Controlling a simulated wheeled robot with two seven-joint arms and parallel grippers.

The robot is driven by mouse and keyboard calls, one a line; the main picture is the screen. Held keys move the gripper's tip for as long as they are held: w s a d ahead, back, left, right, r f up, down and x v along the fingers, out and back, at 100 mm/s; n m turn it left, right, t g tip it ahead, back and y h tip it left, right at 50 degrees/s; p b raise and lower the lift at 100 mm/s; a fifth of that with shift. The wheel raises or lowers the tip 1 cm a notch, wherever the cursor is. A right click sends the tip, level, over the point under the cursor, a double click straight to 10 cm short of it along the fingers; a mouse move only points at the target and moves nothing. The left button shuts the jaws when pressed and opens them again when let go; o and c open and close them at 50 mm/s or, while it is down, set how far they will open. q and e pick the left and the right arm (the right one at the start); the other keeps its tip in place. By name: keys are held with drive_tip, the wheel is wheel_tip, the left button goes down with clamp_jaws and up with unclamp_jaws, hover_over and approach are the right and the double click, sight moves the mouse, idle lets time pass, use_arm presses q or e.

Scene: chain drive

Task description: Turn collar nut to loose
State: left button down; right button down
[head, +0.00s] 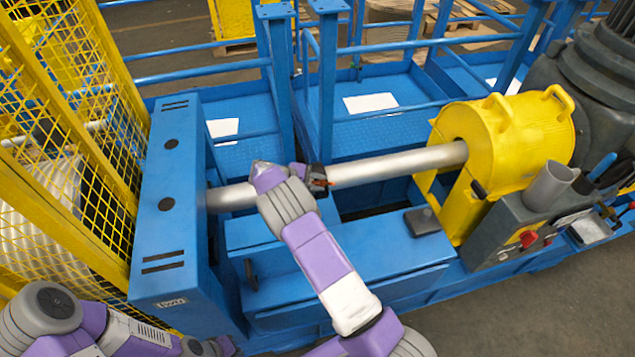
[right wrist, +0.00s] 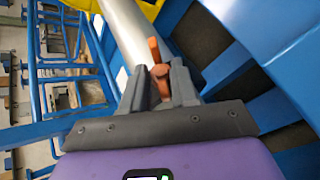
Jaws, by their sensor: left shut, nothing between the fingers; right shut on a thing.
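A silvery shaft (head: 400,165) runs from the blue housing (head: 168,215) to the yellow drum (head: 515,145). My right gripper (head: 319,182) is at the middle of the shaft. In the right wrist view its fingers (right wrist: 160,92) are shut on an orange-brown lug (right wrist: 160,72), which looks like part of the collar nut. The rest of the nut is hidden by the gripper and wrist, so I cannot tell how far it is turned. Only links of my left arm show, at the lower left in the head view; its gripper is out of the picture.
A yellow mesh guard (head: 95,120) stands at the left. A blue box cover (head: 350,280) lies below the shaft, with a dark grey block (head: 422,221) on it. A grey tool holder (head: 520,215) stands at the right. Blue rails (head: 400,46) run behind.

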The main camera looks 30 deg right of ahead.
drive_tip(key=shift+a+f, duration=0.1)
drive_tip(key=shift+f, duration=0.05)
drive_tip(key=c, duration=1.1)
unclamp_jaws()
drive_tip(key=shift+w, duration=0.1)
drive_tip(key=v, duration=0.7)
drive_tip(key=shift+a, duration=0.15)
drive_tip(key=shift+p, duration=0.3)
